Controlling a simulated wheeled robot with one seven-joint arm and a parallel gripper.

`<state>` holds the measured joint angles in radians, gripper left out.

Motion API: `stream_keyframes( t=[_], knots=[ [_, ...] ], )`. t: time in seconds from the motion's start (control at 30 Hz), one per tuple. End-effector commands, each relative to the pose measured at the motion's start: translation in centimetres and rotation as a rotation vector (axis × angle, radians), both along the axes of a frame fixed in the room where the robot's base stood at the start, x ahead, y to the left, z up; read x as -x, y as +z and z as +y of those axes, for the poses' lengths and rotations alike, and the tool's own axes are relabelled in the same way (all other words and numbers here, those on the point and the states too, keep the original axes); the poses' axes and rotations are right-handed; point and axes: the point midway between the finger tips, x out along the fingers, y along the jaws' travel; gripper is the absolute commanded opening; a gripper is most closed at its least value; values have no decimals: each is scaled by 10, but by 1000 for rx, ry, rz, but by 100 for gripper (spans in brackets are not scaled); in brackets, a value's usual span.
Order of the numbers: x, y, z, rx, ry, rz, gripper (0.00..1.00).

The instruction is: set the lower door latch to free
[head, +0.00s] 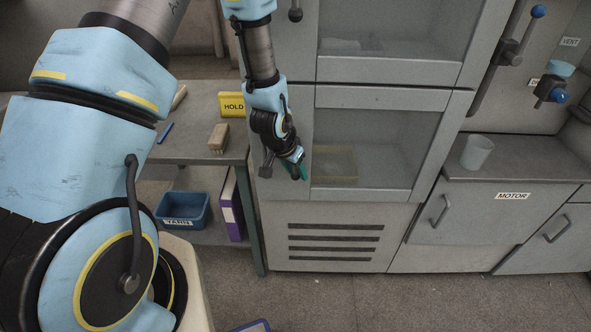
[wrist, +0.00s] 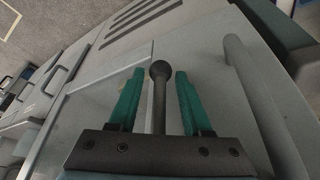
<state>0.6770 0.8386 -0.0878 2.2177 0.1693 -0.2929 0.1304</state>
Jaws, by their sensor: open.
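The lower door (head: 385,97) is a grey framed panel with a glass window, and it looks closed in the head view. My gripper (head: 302,168) is at the left edge of this door, pointing downward. In the wrist view its two green fingers (wrist: 159,82) are open. The lower door latch (wrist: 159,71), a dark lever with a round ball end, shows between them. The lever lies along the gap with space on both sides, and I see no finger clearly touching it. In the head view my gripper hides most or all of this latch.
An upper door (head: 390,70) with a dark knob (head: 295,14) is above. A blue bin (head: 183,210) and purple binder (head: 232,207) sit below. The floor in front is mostly clear.

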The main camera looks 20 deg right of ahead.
Motion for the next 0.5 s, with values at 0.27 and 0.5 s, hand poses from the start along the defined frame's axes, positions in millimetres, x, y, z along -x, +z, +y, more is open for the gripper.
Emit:
stream_keyframes(
  t=[0.27,0.5],
  knots=[
    [0,0,0,0,0,0,25],
    [0,0,0,0,0,0,0]
  ],
)
